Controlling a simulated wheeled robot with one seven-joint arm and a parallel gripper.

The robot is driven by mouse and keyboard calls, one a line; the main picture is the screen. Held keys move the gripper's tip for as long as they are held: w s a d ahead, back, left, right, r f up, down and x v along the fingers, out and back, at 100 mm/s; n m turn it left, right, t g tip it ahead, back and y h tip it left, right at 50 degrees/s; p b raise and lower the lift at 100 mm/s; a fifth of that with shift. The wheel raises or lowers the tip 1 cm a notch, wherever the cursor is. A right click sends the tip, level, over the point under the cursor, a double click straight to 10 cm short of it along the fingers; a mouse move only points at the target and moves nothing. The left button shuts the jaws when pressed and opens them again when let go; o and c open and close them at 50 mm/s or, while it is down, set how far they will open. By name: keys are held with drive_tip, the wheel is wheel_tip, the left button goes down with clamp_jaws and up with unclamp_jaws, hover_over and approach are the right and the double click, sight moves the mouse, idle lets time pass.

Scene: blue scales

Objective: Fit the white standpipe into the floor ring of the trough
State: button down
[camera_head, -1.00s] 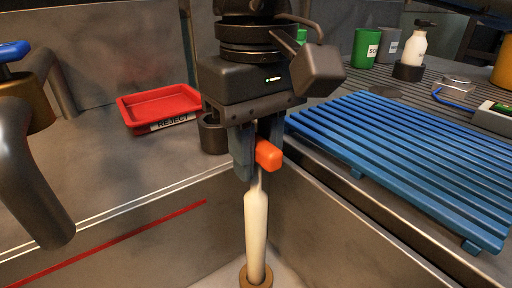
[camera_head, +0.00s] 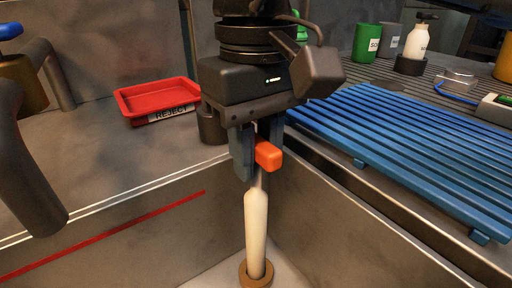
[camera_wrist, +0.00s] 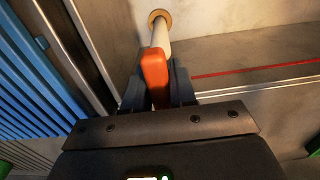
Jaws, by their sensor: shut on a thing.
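The white standpipe (camera_head: 256,225) hangs nearly upright below my gripper (camera_head: 257,166), with a thin grey neck at its top. An orange block (camera_head: 268,155) sits between the fingers above the neck. My gripper is shut on the standpipe's top end. The brown floor ring (camera_head: 244,272) lies on the trough floor at the bottom of the head view, and the pipe's lower end shows within its outline. The wrist view also shows the pipe (camera_wrist: 160,38) running to the ring (camera_wrist: 153,14). I cannot tell how deep the lower end sits.
The trough wall (camera_head: 130,240) carries a red line. A red reject tray (camera_head: 157,100) and a dark cup (camera_head: 212,126) stand on the left ledge. A blue slatted rack (camera_head: 410,150) covers the right side. A faucet (camera_head: 28,170) stands at far left.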

drive_tip(key=shift+f, duration=0.1)
drive_tip(key=c, duration=0.8)
unclamp_jaws()
drive_tip(key=shift+c, duration=0.2)
wheel_tip(320, 180, up, 8)
drive_tip(key=shift+f+p, duration=0.1)
drive_tip(key=shift+p, duration=0.7)
